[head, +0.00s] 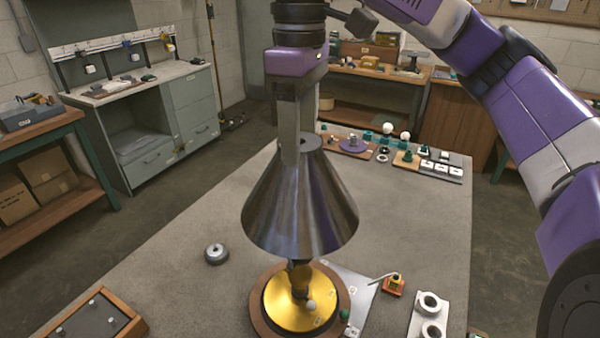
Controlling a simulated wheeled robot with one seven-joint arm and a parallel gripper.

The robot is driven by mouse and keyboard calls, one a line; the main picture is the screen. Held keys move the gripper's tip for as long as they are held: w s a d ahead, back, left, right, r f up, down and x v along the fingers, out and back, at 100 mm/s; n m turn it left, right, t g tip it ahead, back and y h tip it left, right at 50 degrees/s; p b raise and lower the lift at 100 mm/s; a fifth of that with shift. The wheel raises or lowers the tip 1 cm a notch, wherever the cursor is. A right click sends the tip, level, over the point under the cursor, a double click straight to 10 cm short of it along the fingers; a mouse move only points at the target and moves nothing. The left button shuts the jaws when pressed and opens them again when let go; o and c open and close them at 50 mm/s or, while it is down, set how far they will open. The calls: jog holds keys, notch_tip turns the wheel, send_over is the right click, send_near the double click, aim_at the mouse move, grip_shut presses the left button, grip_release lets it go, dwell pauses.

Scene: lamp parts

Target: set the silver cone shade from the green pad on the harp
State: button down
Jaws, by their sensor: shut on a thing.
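The silver cone shade (300,210) hangs upright, wide end down, in the middle of the head view. My gripper (300,152) points down and is shut on the shade at its narrow top. The lamp stands below it, with a gold round base (283,303) and a dark stem (300,278) that goes up under the shade. The shade hides the upper lamp, so the harp does not show. I cannot tell whether the shade touches the harp or is above it. I cannot make out the green pad.
The lamp base sits on a round brown board (259,322) on the grey table (190,290). Several small parts stand at the far end.

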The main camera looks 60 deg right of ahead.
jog(key=shift+f, duration=0.5)
jog(key=shift+f+b, duration=0.7)
jog(key=shift+f, duration=0.5)
jog(key=shift+f+p, duration=0.3)
jog(key=shift+f, duration=0.55)
dwell(1.9)
jog(key=shift+c, duration=1.8)
grip_release()
jog(key=shift+r, duration=3.9)
